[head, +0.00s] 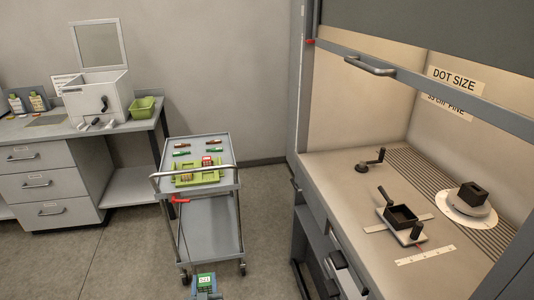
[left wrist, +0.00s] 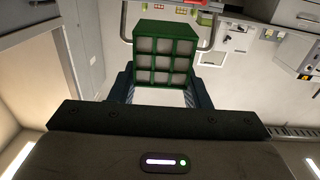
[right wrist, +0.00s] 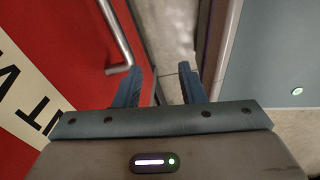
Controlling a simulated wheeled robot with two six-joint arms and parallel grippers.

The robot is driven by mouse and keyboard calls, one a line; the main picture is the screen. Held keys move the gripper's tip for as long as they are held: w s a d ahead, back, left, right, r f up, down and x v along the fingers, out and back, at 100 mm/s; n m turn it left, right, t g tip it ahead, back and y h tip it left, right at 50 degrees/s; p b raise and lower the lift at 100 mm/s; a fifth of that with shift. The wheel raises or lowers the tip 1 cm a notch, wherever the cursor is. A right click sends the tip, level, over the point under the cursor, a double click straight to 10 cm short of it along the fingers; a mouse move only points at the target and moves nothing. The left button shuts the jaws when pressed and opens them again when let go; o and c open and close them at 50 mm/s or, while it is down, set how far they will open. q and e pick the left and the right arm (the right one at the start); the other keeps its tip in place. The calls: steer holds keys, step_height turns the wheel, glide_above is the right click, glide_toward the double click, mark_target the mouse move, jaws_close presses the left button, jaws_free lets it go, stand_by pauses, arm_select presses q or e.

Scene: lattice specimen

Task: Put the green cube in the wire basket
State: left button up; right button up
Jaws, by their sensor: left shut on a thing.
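The green cube (left wrist: 165,53), a green lattice with pale square cells, sits between the fingers of my left gripper (left wrist: 163,82). My left gripper is shut on it. In the head view, the cube (head: 205,281) shows at the bottom edge, in front of the cart, with the blue left gripper (head: 206,293) around it. A small green open basket (head: 143,107), which looks like the wire basket, stands on the left counter, well away from the cube. My right gripper (right wrist: 157,86) shows only in its wrist view, with fingers apart and nothing between them.
A grey cart (head: 210,217) stands mid-floor, with a green tray (head: 184,181) and small coloured pieces on top. The left counter (head: 24,132) also holds a white box (head: 92,99) and bottles. A fume hood bench (head: 345,195) is at right. A red panel (right wrist: 65,50) is near my right gripper.

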arm_select(q)
steer(key=s+r+m+h, duration=0.1)
steer(key=s+r, duration=0.7)
steer(key=r, duration=0.3)
steer(key=s+r+m+h, duration=0.1)
steer(key=s+r+h, duration=0.1)
steer(key=s+r, duration=0.6)
step_height(320, 180, up, 3)
steer(key=shift+s+a+r, duration=0.1)
steer(key=shift+s+a, duration=0.05)
steer(key=shift+a, duration=0.3)
